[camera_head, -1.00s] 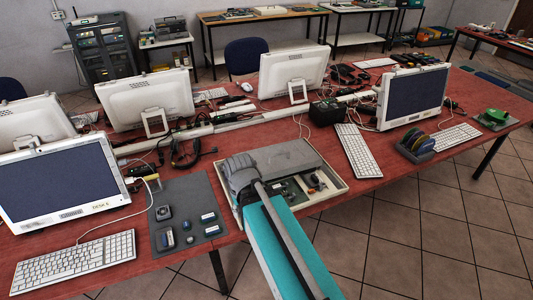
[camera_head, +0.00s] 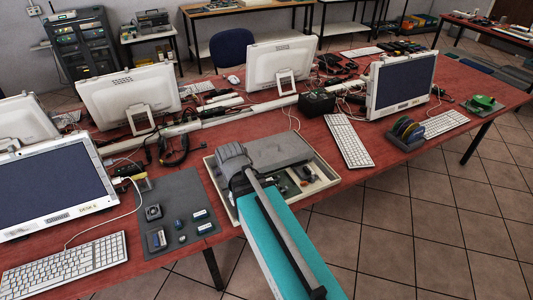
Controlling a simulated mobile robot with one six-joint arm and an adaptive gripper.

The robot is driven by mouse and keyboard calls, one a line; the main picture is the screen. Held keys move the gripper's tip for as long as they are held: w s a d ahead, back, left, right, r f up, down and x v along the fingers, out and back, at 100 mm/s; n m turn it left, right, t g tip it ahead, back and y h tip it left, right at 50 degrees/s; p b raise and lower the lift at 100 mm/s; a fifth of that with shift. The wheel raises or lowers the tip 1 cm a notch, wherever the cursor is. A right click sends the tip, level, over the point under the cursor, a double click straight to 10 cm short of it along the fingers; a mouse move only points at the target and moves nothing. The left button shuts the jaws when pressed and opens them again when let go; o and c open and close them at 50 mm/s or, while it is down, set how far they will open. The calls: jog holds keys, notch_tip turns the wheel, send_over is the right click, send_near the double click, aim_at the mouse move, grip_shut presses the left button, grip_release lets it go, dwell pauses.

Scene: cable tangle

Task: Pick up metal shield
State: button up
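My teal and grey arm reaches from the lower right up to a shallow beige tray (camera_head: 323,184) at the table's front edge. My gripper does not show; the arm may hide it. A flat grey slab (camera_head: 280,149) covers the back of the tray, beside my grey arm joint. I cannot tell whether it is part of my arm or a separate plate. In the tray's open front part lie small electronic parts (camera_head: 305,173), some on green boards. They are too small to tell which, if any, is the metal shield.
A dark grey mat (camera_head: 177,194) left of the tray holds several small parts. Monitors, keyboards (camera_head: 348,141), a black box (camera_head: 317,103), cable spools (camera_head: 407,131) and loose cables (camera_head: 172,150) crowd the red table (camera_head: 225,137). Tiled floor (camera_head: 420,220) lies open at the right front.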

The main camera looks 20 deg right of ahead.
jog(key=w+d+n+h+b, duration=0.3)
jog(key=w+n+h, duration=0.1)
jog(key=w, duration=0.3)
jog(key=w+d+n+h+b, duration=0.3)
jog(key=w+n, duration=0.3)
jog(key=w, duration=0.2)
jog(key=w+d+f+n+h+b, duration=0.1)
jog(key=w+d+n+h+b, duration=0.2)
jog(key=w+n+h+b, duration=0.2)
jog(key=shift+w+n, duration=0.4)
jog(key=shift+w, duration=1.3)
jog(key=shift+w+r+n+h, duration=0.3)
jog(key=shift+w+n+h, duration=0.1)
jog(key=shift+d, duration=0.1)
jog(key=b, duration=0.4)
send_over(257, 157)
notch_tip(257, 157, down, 3)
jog(key=shift+d+f, duration=0.1)
jog(key=shift+d, duration=0.4)
jog(key=shift+d+f, duration=0.1)
